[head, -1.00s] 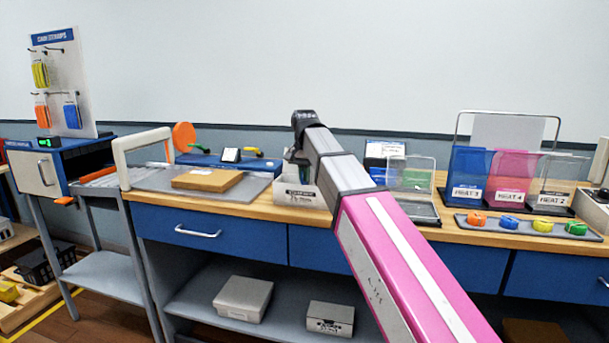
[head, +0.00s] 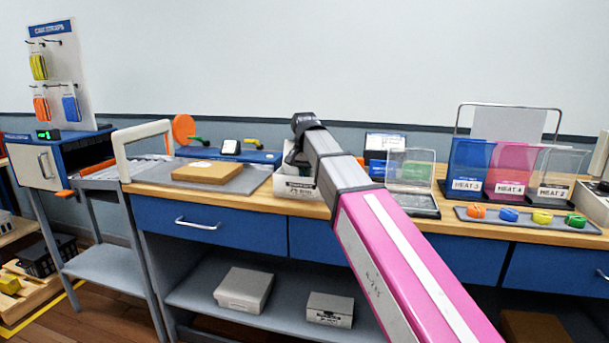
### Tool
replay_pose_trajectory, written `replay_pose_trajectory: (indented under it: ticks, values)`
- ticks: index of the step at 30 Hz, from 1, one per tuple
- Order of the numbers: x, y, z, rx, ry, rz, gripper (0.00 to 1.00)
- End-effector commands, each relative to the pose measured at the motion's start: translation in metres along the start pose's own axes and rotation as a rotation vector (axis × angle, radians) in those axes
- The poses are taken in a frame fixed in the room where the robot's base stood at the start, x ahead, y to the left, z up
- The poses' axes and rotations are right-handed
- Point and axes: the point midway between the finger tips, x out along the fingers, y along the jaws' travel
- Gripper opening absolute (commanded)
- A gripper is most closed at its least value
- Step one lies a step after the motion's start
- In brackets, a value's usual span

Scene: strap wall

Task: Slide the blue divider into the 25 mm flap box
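My gripper (head: 297,158) reaches down at a white labelled bin (head: 301,190) on the bench. My wrist and arm hide its fingers, so I cannot tell whether they are open or hold anything. A blue translucent upright panel (head: 468,165) stands in a rack at the right, beside a pink one and a clear one. I cannot tell whether it is the blue divider. A case with a raised clear lid (head: 411,197) stands right of my arm. No label reading 25 mm is legible, so I cannot single out the flap box.
A cardboard box (head: 207,172) lies on a grey mat left of the bin. A white arch (head: 142,150) stands at the bench's left end. A tray (head: 527,219) of coloured pieces lies at the right. Two grey boxes sit on the lower shelf (head: 200,290).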

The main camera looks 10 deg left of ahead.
Motion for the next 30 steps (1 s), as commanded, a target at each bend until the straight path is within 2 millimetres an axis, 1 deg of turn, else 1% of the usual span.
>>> replay_pose_trajectory:
  ticks: [30]
  values:
    - [0.0079,0.0,-0.0001,0.0,0.0,0.0,0.0]
